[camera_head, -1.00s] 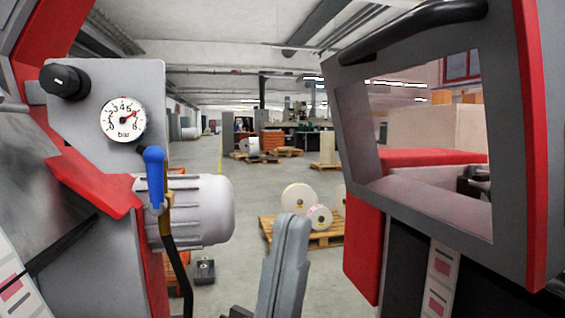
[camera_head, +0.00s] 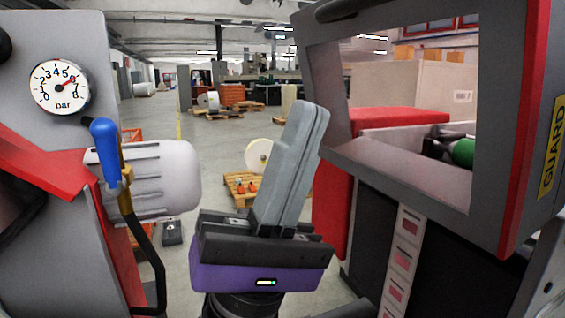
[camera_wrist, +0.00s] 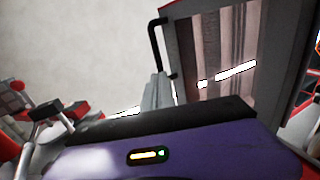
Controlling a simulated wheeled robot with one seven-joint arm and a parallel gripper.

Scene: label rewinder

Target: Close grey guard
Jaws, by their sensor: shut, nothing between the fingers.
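The grey guard (camera_head: 500,110) is a framed panel with a clear window, at the right in the head view. It has a red edge strip and a yellow "GUARD" label (camera_head: 553,148). A black bar handle (camera_head: 345,8) shows on its top edge. The guard stands swung out, tilted, with machine parts visible through its window. In the wrist view the guard (camera_wrist: 285,50) is at the upper right, with its black handle (camera_wrist: 155,45) beside my fingers. My gripper (camera_head: 305,112) is shut and empty, fingers pointing up, left of the guard. It also shows in the wrist view (camera_wrist: 160,85).
At the left are a pressure gauge (camera_head: 60,87), a blue-handled valve (camera_head: 104,150) and a grey motor (camera_head: 150,180). A red panel (camera_head: 330,210) and a striped label web (camera_head: 403,255) are below the guard. Open floor with pallets lies behind.

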